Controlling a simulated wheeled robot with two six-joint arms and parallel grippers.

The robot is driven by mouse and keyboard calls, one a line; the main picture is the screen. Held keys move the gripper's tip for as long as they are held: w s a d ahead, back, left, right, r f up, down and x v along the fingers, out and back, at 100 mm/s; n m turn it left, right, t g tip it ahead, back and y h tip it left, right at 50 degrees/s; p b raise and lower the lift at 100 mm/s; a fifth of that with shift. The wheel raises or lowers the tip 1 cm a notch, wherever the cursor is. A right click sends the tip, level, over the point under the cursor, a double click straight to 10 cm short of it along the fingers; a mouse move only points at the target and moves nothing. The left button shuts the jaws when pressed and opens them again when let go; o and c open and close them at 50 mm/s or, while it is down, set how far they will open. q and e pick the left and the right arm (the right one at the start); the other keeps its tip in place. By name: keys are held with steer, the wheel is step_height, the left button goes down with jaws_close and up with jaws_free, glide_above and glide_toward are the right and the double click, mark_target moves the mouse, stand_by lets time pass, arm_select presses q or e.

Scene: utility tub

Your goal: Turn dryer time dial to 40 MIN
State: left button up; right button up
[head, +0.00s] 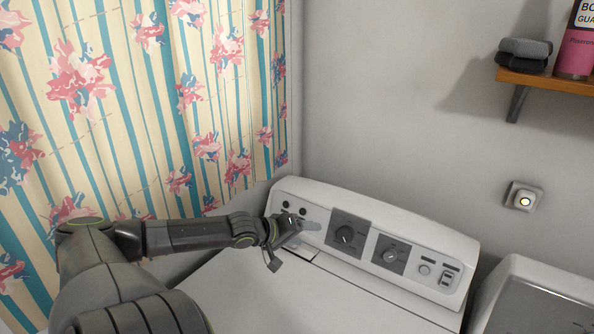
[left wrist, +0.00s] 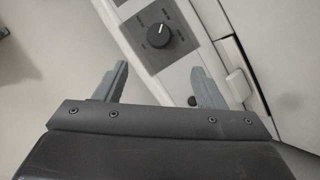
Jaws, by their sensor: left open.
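The white dryer (head: 330,291) has a raised control panel at its back with two dark dials on grey square plates. The left dial (head: 345,235) and the right dial (head: 390,256) are both uncovered; their printed marks are too small to read. My left gripper (head: 296,241) is open and empty over the panel's left part, just left of the left dial and apart from it. In the left wrist view one dial (left wrist: 157,37) shows beyond and between the spread fingers (left wrist: 164,84), its pointer turned to the upper right. My right gripper is not in view.
Dark round knobs (head: 303,211) sit at the panel's left end, and a round button (head: 424,269) with switches at its right. A floral curtain (head: 190,90) hangs close on the left. A wooden shelf (head: 545,82) is at upper right. A second white appliance (head: 530,300) stands at right.

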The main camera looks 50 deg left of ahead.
arm_select(q)
steer(key=shift+p+v, duration=0.5)
steer(key=shift+v, duration=0.45)
